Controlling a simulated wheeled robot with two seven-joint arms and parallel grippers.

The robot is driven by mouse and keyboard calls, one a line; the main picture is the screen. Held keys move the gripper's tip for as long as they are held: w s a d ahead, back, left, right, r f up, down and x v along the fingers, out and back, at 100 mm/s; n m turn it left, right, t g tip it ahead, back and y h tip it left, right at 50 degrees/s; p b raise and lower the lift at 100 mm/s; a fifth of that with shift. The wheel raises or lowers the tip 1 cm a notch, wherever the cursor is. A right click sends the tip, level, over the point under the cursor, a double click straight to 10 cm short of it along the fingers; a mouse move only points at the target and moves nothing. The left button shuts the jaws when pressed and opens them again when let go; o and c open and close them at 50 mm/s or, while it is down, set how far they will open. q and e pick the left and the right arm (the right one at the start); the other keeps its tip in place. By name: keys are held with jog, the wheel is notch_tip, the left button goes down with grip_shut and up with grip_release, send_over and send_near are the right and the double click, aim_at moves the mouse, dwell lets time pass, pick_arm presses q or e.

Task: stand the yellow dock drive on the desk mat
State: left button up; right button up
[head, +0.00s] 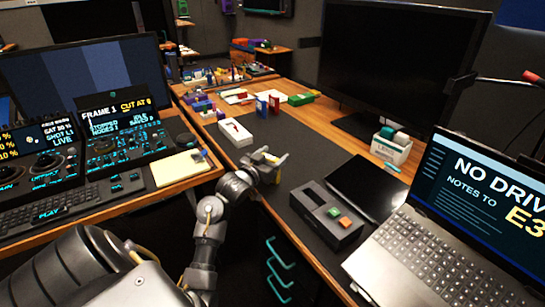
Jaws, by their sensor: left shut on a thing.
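My left gripper (272,166) is over the dark desk mat (318,152), near the mat's left edge. It is shut on the yellow dock drive (282,160), which shows as a small yellow piece at the fingers. The fingers hide part of the drive. I cannot tell whether the drive touches the mat. A black dock (312,207) with an orange and a green block in its top sits on the near part of the mat. My right gripper is not in view.
A white box (235,133) lies left of the gripper. Red and blue upright pieces (268,104) and a green block (301,99) stand farther back. A black tablet (366,188), a laptop (440,250) and a monitor (400,70) are to the right. The mat's middle is clear.

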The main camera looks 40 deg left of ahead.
pick_arm(q)
jog(key=shift+f, duration=0.1)
jog(key=o, duration=1.1)
jog(key=shift+c, duration=0.2)
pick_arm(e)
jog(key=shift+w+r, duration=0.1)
pick_arm(q)
jog(key=shift+s, duration=0.15)
jog(key=s+d, duration=0.1)
jog(key=s, duration=1)
jog(key=shift+s+p, duration=0.35)
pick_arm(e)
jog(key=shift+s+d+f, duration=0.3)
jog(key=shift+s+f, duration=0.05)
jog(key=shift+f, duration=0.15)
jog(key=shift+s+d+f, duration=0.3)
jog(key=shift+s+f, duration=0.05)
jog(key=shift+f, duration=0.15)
pick_arm(q)
jog(key=shift+d, duration=0.1)
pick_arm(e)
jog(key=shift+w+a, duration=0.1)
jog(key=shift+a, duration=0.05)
